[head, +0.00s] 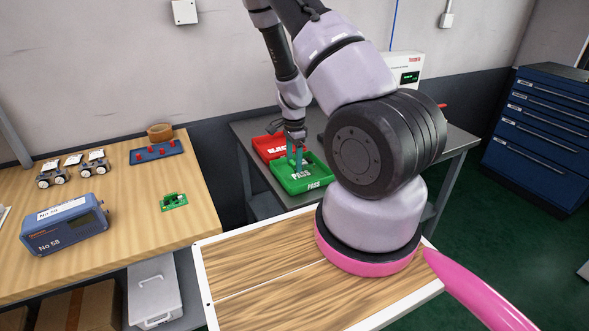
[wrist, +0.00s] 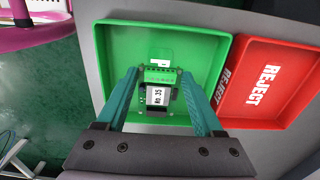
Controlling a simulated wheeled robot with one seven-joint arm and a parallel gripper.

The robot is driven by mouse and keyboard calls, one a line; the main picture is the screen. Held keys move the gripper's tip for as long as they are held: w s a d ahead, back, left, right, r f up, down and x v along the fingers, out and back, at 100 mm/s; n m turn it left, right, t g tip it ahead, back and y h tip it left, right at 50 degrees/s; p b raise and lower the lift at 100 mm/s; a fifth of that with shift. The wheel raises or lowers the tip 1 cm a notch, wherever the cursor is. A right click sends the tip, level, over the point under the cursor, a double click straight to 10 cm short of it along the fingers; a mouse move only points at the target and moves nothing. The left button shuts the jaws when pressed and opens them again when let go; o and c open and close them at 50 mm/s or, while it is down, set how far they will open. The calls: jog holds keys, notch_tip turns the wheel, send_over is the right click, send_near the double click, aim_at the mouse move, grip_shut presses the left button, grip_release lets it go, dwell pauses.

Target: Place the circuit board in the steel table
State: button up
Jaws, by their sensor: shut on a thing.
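My gripper (head: 297,160) is over the green PASS tray on the grey steel table (head: 456,140). In the wrist view my gripper (wrist: 158,76) has its teal fingers on either side of a green circuit board (wrist: 160,74), and is shut on it. The board carries a terminal block and a white label reading No 35. The tray floor shows behind it; I cannot tell whether the board touches it. Another green circuit board (head: 173,201) lies on the wooden bench at left.
The green PASS tray (wrist: 112,90) stands beside the red REJECT tray (wrist: 262,105). The wooden bench (head: 120,245) holds a blue device (head: 64,226), small wheeled units, a blue rack (head: 156,152) and a tape roll (head: 160,131). A blue drawer cabinet (head: 540,135) stands at right.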

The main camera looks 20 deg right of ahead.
aim_at(294, 162)
jog(key=shift+f, duration=1.65)
jog(key=shift+f, duration=0.1)
jog(key=o, duration=1.4)
jog(key=shift+c, duration=0.2)
